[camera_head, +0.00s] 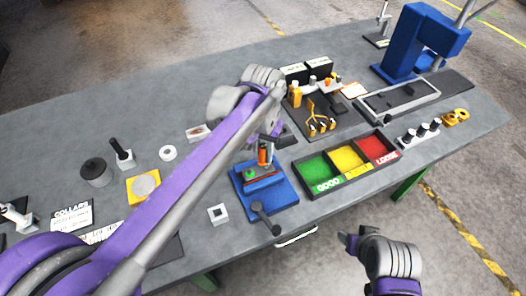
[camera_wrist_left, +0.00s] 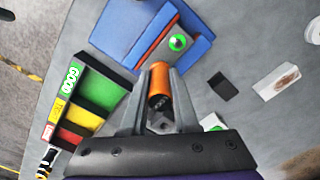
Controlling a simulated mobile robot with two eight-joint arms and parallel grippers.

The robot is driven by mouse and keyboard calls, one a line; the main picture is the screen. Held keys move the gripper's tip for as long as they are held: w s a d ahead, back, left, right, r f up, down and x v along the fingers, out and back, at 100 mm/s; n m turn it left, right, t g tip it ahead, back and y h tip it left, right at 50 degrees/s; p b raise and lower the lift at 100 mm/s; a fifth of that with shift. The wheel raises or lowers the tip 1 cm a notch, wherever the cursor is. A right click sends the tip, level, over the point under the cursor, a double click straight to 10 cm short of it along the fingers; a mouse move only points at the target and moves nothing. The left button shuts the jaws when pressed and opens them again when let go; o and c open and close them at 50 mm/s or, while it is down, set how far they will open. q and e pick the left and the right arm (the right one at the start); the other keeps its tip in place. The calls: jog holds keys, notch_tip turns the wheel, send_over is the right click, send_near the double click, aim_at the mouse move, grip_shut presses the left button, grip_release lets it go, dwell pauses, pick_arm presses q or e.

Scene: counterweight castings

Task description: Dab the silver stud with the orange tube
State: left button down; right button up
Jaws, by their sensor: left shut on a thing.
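My left gripper (camera_head: 267,138) is shut on the orange tube (camera_head: 263,156), which stands over the back of the blue fixture (camera_head: 285,193). In the left wrist view the orange tube (camera_wrist_left: 159,82) sits between the two grey fingers (camera_wrist_left: 158,112), its dark end facing the camera. The silver stud (camera_wrist_left: 178,42) shows there as a round knob with green around it, on a grey piece in the blue fixture (camera_wrist_left: 118,30). The stud appears apart from the tube in that picture. In the head view it is too small to make out surely. My right gripper (camera_head: 350,240) hangs past the table's front edge.
A sorting tray (camera_head: 322,193) with green, yellow and red compartments stands right of the fixture. A black-knobbed lever (camera_head: 265,217) sticks out at the fixture's front. A small white block (camera_head: 217,214) lies to its left. A blue press (camera_head: 418,42) stands at the back right.

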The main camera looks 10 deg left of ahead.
aim_at(262, 146)
pick_arm(q)
jog(key=shift+f, duration=0.5)
pick_arm(e)
jog(key=shift+s+f, duration=0.15)
jog(key=shift+f, duration=0.15)
dwell(0.9)
pick_arm(q)
jog(key=shift+r, duration=0.1)
jog(key=shift+r+p, duration=1.35)
jog(key=shift+r, duration=1.7)
pick_arm(e)
jog(key=r, duration=0.1)
jog(key=w+r, duration=0.1)
jog(key=r, duration=0.1)
jog(key=w+r, duration=0.1)
jog(key=shift+r, duration=0.25)
pick_arm(q)
jog(key=shift+a+f, duration=0.1)
